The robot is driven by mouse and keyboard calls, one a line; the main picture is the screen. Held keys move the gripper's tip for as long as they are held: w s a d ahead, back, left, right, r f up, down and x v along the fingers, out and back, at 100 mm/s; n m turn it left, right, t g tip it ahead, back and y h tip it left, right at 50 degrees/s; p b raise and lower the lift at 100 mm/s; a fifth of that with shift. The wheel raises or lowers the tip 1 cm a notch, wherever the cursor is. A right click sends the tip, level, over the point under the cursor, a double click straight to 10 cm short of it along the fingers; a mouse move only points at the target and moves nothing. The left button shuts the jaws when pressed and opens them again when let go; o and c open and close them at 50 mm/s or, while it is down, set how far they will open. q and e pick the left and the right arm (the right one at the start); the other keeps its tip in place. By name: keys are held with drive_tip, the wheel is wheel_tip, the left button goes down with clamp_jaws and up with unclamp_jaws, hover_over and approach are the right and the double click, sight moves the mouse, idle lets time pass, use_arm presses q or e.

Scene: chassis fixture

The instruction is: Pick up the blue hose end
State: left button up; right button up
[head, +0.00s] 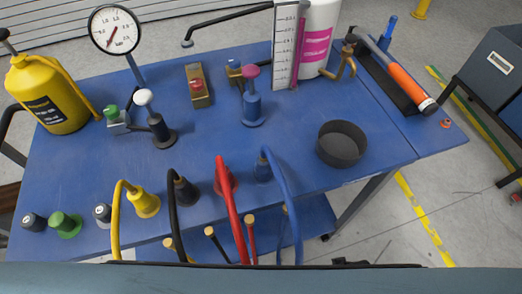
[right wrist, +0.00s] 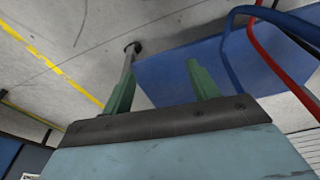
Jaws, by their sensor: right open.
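The blue hose (head: 289,195) rises from a dark blue fitting (head: 263,167) near the table's front edge, arches over and hangs down in front. A tan-tipped end (head: 284,209) shows small beside its hanging part, partly hidden by the hose; it appears to be the blue one. In the right wrist view, the blue hose (right wrist: 229,50) loops at the upper right, beyond my right gripper's right finger. My right gripper (right wrist: 162,60) has its green fingers apart with nothing between them. The blue hose end is not clear in that view. My left gripper is in neither view.
Red (head: 231,205), black (head: 172,205) and yellow (head: 116,220) hoses hang left of the blue one. The red hose (right wrist: 265,60) also loops beside the blue in the wrist view. A dark round bowl (head: 342,145) stands on the blue table (head: 300,110).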

drive_tip(key=w+a+r+p, duration=0.2)
drive_tip(key=w+r, duration=0.1)
drive_tip(key=r, duration=0.6)
drive_tip(key=w+a+r+p, duration=0.2)
drive_tip(key=w+r, duration=0.2)
drive_tip(key=r, duration=0.4)
wheel_tip(320, 180, up, 31)
drive_tip(key=n+g+p, duration=0.1)
drive_tip(key=g+p, duration=0.1)
drive_tip(key=p, duration=0.4)
hover_over(261, 157)
drive_tip(key=shift+f, duration=0.15)
wheel_tip(261, 157, down, 8)
drive_tip(key=shift+r, duration=0.2)
drive_tip(key=shift+s+d+f, duration=0.1)
drive_tip(key=shift+d+f, duration=0.05)
drive_tip(key=shift+f, duration=1.2)
drive_tip(key=shift+s+d+f, duration=0.1)
drive_tip(key=shift+f, duration=1.25)
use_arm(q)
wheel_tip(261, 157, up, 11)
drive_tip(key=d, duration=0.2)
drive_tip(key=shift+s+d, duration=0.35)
